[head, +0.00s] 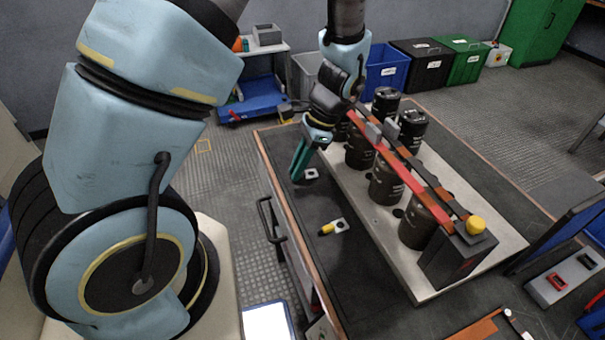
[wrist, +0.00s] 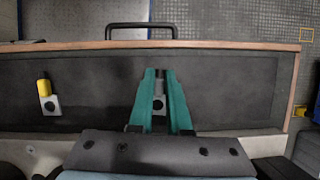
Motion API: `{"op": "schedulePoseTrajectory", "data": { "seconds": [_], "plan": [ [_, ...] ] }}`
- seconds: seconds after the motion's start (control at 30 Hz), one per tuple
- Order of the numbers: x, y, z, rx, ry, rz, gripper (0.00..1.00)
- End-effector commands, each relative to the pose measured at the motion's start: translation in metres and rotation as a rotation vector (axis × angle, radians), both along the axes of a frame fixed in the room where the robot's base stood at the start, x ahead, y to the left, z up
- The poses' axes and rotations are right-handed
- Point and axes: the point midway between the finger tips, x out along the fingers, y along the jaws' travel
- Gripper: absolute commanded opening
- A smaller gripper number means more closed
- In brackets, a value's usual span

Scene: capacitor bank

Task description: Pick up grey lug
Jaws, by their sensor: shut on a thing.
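The grey lug (head: 311,174) is a small pale plate with a hole and a grey barrel, at the far left part of the dark bench mat. My gripper (head: 298,176) reaches down over it with green fingers. In the wrist view the lug (wrist: 159,103) sits between the two fingers of my gripper (wrist: 160,72), which are shut on it. The fingers hide part of the lug. I cannot tell whether it still touches the mat.
A yellow-sleeved lug (head: 333,227) lies on the mat nearby, also in the wrist view (wrist: 45,96). Black capacitors (head: 386,182) joined by a red busbar (head: 400,170) stand on a pale plate just right of my gripper. The mat (head: 350,275) is otherwise mostly bare.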

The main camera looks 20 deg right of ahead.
Motion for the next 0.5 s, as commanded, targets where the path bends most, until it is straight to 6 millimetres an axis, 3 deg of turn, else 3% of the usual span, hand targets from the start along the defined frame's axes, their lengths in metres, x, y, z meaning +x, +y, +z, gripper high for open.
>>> {"op": "schedulePoseTrajectory", "data": {
  "seconds": [0.5],
  "plan": [
    [0.0003,-0.0004,0.0039,-0.002,-0.001,0.000,0.00]
  ]
}}
